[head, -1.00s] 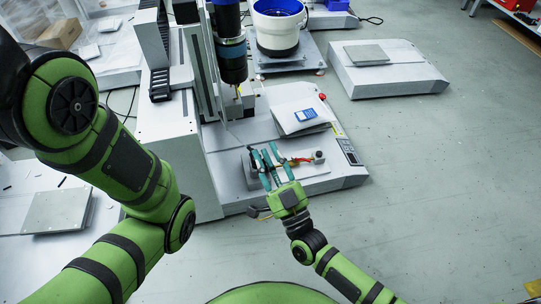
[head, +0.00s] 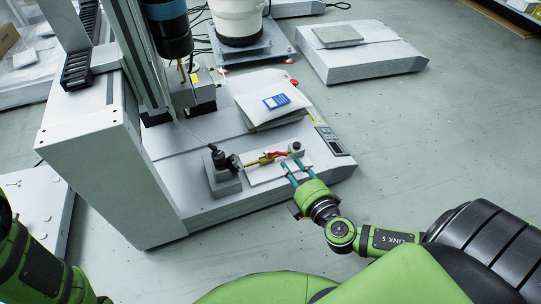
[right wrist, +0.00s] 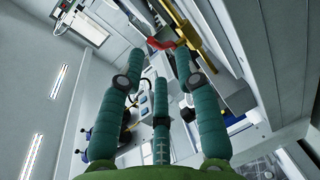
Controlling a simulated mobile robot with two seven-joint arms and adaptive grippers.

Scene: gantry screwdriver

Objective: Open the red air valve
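The red air valve handle (head: 281,154) sits on a brass-yellow fitting (head: 262,160) on a white plate at the machine's front. My right gripper (head: 292,165) is just in front and to the right of it, its teal fingers spread and pointing at the fitting. In the right wrist view the red handle (right wrist: 163,43) and the brass fitting (right wrist: 195,42) show at the top, close to the open fingers (right wrist: 163,62). I cannot tell whether a finger touches the handle. My left gripper is out of view; only part of my left arm shows at lower left.
A dark round-headed fitting on a grey block (head: 222,177) stands left of the valve. A small black knob (head: 296,146) is just right of it. The machine's tall column (head: 110,150) rises at left.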

